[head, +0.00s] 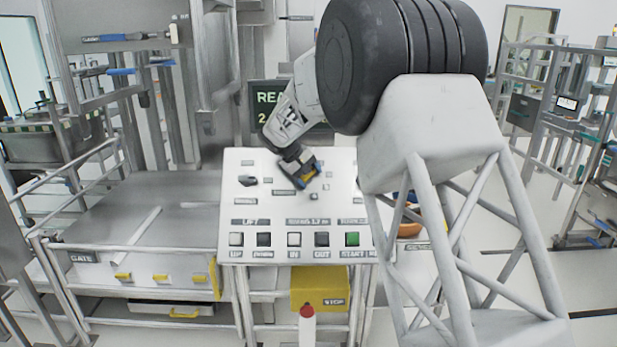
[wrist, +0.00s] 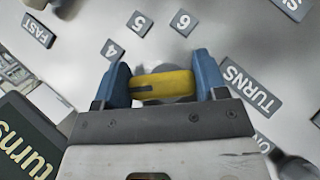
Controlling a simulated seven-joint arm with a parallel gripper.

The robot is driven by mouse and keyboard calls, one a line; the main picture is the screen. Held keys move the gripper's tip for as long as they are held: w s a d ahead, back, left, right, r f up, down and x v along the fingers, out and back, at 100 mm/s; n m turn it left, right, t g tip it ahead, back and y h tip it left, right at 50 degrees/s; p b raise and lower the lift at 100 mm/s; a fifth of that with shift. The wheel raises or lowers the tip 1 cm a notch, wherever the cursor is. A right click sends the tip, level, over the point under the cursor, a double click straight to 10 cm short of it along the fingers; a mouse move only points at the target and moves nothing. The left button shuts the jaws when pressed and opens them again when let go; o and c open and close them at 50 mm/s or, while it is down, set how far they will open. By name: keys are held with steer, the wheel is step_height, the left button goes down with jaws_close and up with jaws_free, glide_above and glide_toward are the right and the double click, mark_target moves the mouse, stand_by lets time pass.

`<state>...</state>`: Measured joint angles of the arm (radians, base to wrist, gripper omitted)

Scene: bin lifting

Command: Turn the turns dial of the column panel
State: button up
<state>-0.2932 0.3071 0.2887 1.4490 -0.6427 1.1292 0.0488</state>
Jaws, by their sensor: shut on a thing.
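The column panel (head: 235,205) is a white sloping board with labels, small knobs and a row of buttons. My gripper (head: 305,176) is down at its upper middle. In the wrist view my gripper (wrist: 162,72) has its two blue fingers on either end of the yellow turns dial (wrist: 172,84), shut on it. A dark pointer mark on the dial lies toward the left finger. Number tags 4 (wrist: 110,48), 5 (wrist: 139,23) and 6 (wrist: 182,21) stand beyond it, and the TURNS label (wrist: 249,86) lies to its right. In the head view my gripper mostly hides the dial.
Another dark knob (head: 247,181) sits at the panel's left. The front button row includes a green START button (head: 352,239). A dark screen (head: 268,97) stands behind, partly covered by my arm. A yellow box (head: 318,287) and a red-topped post (head: 307,318) are below the panel.

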steer(key=shift+n+h, duration=0.3)
steer(key=shift+n, duration=0.1)
steer(key=o, duration=0.9)
steer(key=shift+o, duration=0.2)
steer(key=v, duration=0.8)
steer(key=shift+s+d, duration=0.1)
